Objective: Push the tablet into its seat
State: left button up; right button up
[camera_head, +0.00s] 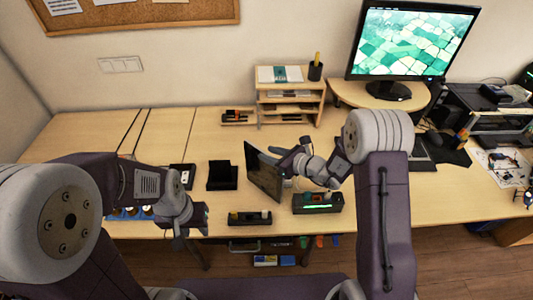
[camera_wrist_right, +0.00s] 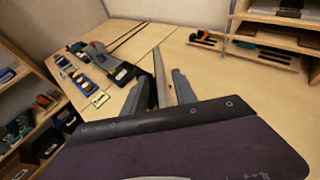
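The tablet (camera_head: 262,174) is a thin dark panel, upright and tilted, near the middle of the desk in the head view. My right gripper (camera_head: 277,160) reaches it from the right, with fingers on either side of its upper edge. In the right wrist view the fingers (camera_wrist_right: 160,88) straddle a thin edge that looks like the tablet, and appear closed on it. A black stand (camera_head: 222,183), perhaps the seat, is just left of the tablet and apart from it. My left gripper (camera_head: 186,232) hangs at the desk's front edge; its finger opening is unclear.
A dark box with a green light (camera_head: 318,208) stands right of the tablet. A low black rack (camera_head: 250,219) lies at the front edge. A wooden shelf (camera_head: 289,98) and a monitor (camera_head: 412,42) stand behind. Bare desk lies behind the black stand.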

jog(key=v, duration=1)
jog(key=s+a+f+n+g+h, duration=0.1)
jog(key=s+a+f+n+g, duration=0.1)
jog(key=s+n+g, duration=0.35)
jog(key=s+a+f+n+g, duration=0.25)
jog(key=s+n, duration=0.35)
jog(key=s, duration=0.3)
jog(key=s+d+n+h, duration=0.4)
jog(key=d+n+h, duration=0.4)
jog(key=d+n, duration=0.4)
jog(key=f+n, duration=0.1)
jog(key=n, duration=0.2)
jog(key=shift+s+d+b, duration=0.15)
jog(key=shift+b, duration=0.15)
jog(key=shift+o, duration=0.4)
jog(key=shift+s+n, duration=0.1)
jog(key=shift+n, duration=0.25)
